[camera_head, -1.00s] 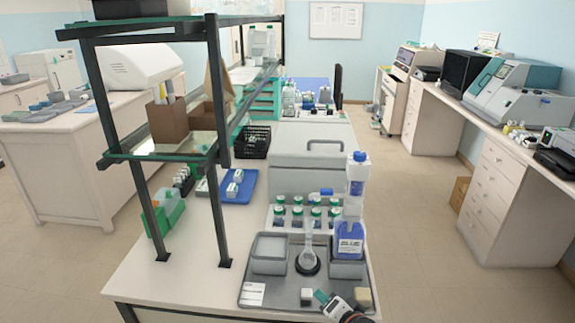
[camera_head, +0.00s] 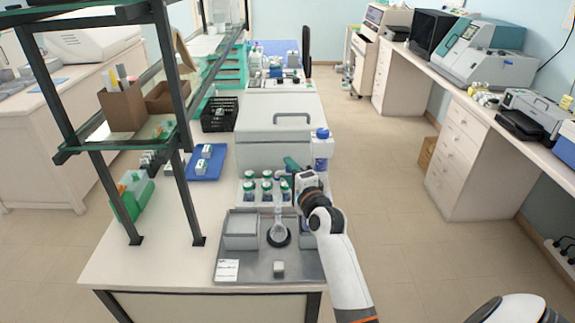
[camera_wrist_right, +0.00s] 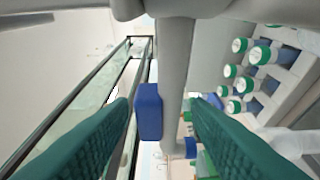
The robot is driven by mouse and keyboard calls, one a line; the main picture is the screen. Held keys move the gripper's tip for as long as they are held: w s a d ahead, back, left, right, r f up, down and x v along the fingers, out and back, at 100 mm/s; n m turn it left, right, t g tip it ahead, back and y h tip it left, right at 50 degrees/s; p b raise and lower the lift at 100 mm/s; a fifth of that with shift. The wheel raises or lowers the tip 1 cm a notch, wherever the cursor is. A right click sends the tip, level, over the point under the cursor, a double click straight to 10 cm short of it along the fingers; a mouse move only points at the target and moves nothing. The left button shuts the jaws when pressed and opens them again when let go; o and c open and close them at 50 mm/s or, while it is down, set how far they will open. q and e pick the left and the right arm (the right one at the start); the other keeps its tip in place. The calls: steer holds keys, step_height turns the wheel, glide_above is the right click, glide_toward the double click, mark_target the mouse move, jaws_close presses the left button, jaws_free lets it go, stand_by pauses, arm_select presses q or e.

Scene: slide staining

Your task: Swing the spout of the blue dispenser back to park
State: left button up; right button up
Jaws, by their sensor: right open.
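The blue dispenser (camera_head: 322,151) stands at the right edge of the bench in the head view, a pale body with a blue cap (camera_head: 322,133). My right gripper and wrist hide its lower part and spout there. My right gripper (camera_head: 291,164) is at its left, above the vial rack. In the right wrist view, the green fingers (camera_wrist_right: 160,115) are apart. A blue block (camera_wrist_right: 149,112) and a pale bar (camera_wrist_right: 175,85), seemingly parts of the dispenser, show between them. I cannot tell whether either finger touches. My left gripper is out of view.
Green-capped vials (camera_head: 267,186) stand just left of my right gripper. A grey tray (camera_head: 250,271) with a flask (camera_head: 279,224) lies in front. A large grey box (camera_head: 270,135) stands behind. A shelf frame (camera_head: 180,120) rises at left.

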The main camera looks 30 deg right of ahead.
steer(key=shift+w+d, duration=0.15)
steer(key=shift+w, duration=0.8)
jaws_close()
